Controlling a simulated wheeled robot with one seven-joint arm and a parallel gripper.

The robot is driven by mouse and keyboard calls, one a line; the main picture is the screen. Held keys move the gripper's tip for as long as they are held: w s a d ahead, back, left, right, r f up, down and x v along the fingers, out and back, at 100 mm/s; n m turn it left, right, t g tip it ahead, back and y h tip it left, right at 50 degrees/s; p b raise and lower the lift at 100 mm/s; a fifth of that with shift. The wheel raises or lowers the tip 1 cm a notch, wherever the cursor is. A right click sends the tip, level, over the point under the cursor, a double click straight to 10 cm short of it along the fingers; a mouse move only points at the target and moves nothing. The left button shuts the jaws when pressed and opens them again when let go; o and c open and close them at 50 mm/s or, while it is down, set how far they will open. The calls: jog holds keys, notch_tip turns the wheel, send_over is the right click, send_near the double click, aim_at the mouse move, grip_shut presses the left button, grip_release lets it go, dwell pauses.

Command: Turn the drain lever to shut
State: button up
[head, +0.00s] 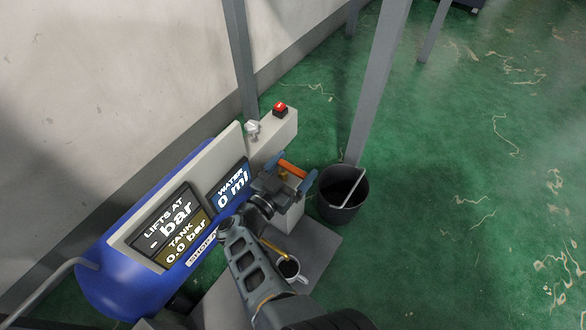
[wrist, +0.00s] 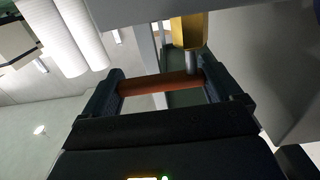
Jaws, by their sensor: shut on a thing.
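The drain lever (head: 293,169) is an orange bar on the grey block at the right end of the blue tank. My gripper (head: 290,171) has its blue-grey fingertips at the two ends of the lever and is shut on it. In the wrist view the lever (wrist: 160,86) spans between the two dark fingers of my gripper (wrist: 162,92). A brass hex fitting (wrist: 189,31) with a metal stem meets the lever near its right end there. The lever's shut position is not marked in view.
The blue tank (head: 120,285) carries panels reading "- bar", "0.0 bar" and "0 ml". A red button (head: 280,110) sits behind the lever. A black bucket (head: 340,207) stands right of it, a white cup (head: 300,279) with dark contents below. Green floor is free at right.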

jog(key=o, duration=1.2)
jog(key=shift+c, duration=0.2)
jog(key=p+v, duration=0.1)
jog(key=v, duration=0.6)
jog(key=shift+s+a+p, duration=0.25)
jog(key=shift+s+p, duration=0.05)
